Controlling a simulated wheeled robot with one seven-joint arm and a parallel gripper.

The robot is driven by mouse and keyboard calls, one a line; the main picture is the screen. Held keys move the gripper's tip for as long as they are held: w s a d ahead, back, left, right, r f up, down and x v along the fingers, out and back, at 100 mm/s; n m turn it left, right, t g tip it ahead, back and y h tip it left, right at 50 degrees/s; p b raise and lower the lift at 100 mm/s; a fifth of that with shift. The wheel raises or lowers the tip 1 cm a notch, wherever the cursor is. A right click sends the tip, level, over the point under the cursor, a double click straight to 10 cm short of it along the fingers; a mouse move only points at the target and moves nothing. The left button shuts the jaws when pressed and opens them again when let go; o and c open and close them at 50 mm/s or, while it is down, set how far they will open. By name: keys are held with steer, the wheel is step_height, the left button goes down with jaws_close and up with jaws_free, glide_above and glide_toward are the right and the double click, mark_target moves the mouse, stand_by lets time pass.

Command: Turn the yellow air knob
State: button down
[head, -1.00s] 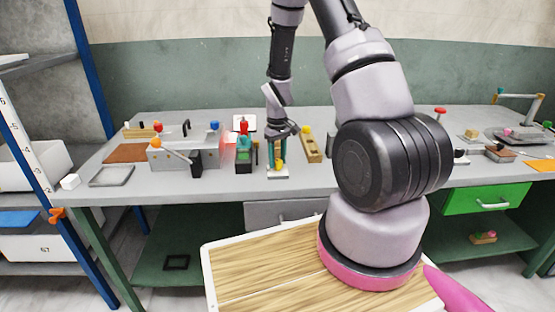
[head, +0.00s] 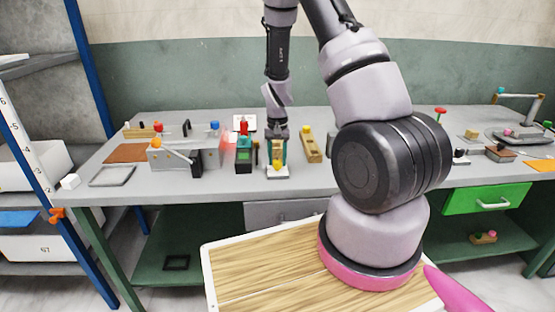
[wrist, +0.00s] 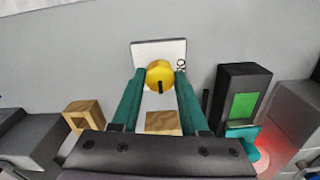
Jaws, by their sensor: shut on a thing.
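The yellow air knob (wrist: 160,73) is round with a dark mark on its face. It sits in front of a white plate (wrist: 143,52) that carries a black marking, partly hidden. My gripper (wrist: 160,77) has two teal fingers, one on each side of the knob, and is shut on it. In the head view the knob (head: 277,160) shows low between the fingers of my gripper (head: 277,162), above the bench's front part. The dark mark points toward the palm in the wrist view.
A dark box with a green face (wrist: 240,105) stands close to the right finger in the wrist view. A wooden block (wrist: 163,122) shows between the fingers, and a hollow wooden block (wrist: 84,115) stands left.

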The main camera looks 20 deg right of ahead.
stand_by(0.4)
steer(key=shift+c, duration=2.1)
jaws_free()
step_height(320, 180, up, 11)
step_height(320, 180, up, 10)
steer(key=t+y, duration=0.1)
steer(key=t, duration=0.1)
glide_above(277, 160)
steer(key=s+a, duration=0.1)
steer(key=s, duration=0.2)
steer(key=s+a+r+t, duration=0.1)
steer(key=s+r+t, duration=0.1)
steer(key=s+r, duration=0.6)
steer(key=s+a+r+t+y, duration=0.1)
steer(key=s+r+t, duration=0.2)
steer(key=s+r, duration=0.8)
steer(key=shift+s+a+n, duration=0.35)
steer(key=shift+s+n, duration=0.05)
steer(key=shift+s, duration=0.15)
